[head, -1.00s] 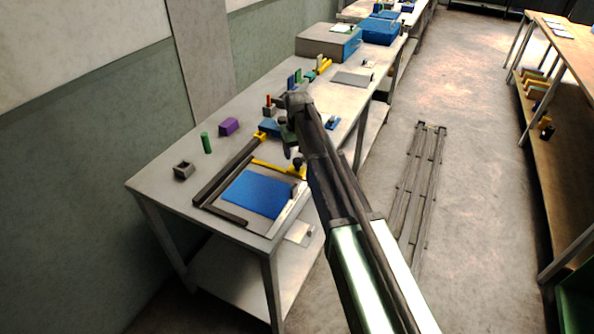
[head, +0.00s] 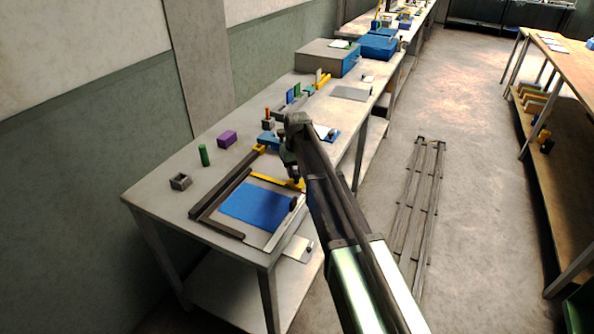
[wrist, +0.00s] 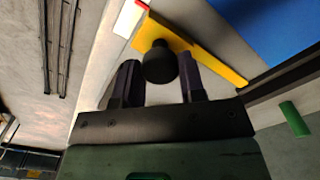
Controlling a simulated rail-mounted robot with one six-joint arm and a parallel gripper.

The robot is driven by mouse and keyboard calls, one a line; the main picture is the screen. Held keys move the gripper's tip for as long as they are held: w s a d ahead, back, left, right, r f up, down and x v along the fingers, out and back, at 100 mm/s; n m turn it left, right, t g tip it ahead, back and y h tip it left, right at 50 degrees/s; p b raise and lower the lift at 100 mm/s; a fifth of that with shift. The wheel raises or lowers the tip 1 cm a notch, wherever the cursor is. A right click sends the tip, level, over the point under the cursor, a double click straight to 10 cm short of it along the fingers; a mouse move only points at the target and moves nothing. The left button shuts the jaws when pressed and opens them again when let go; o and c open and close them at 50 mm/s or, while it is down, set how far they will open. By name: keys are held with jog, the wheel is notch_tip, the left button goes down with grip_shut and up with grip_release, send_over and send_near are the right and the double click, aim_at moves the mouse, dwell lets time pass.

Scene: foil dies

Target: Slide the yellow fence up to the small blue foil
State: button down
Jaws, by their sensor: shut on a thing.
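The yellow fence (head: 268,179) lies across the die bed on the bench, just beyond the small blue foil (head: 257,205). In the wrist view the fence (wrist: 212,58) is a yellow bar with a round black knob (wrist: 159,62) at its wide end. A grey strip separates the bar from the blue foil (wrist: 275,22). My gripper (wrist: 158,80) has one dark finger on each side of the knob and is shut on it. In the head view my gripper (head: 292,175) is at the fence's right end, and my arm partly hides that area.
A dark angled rail (head: 224,184) borders the bed's left side, with a pale metal bar (head: 286,224) at its right. A green cylinder (head: 203,156), a purple block (head: 227,138) and a grey hollow block (head: 180,181) stand left. Blocks crowd the bench beyond my gripper.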

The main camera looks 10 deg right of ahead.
jog(key=s+a, duration=0.1)
jog(key=s, duration=0.1)
jog(key=s+a, duration=0.4)
jog(key=shift+s, duration=0.25)
jog(key=c, duration=0.7)
grip_release()
jog(key=shift+w, duration=0.1)
notch_tip(320, 180, up, 11)
jog(key=p, duration=1)
jog(key=shift+p, duration=0.4)
jog(key=shift+f, duration=0.15)
jog(key=s+d, duration=0.2)
jog(key=s, duration=1)
jog(key=s+d+m, duration=0.1)
jog(key=s+d, duration=0.2)
jog(key=s, duration=0.9)
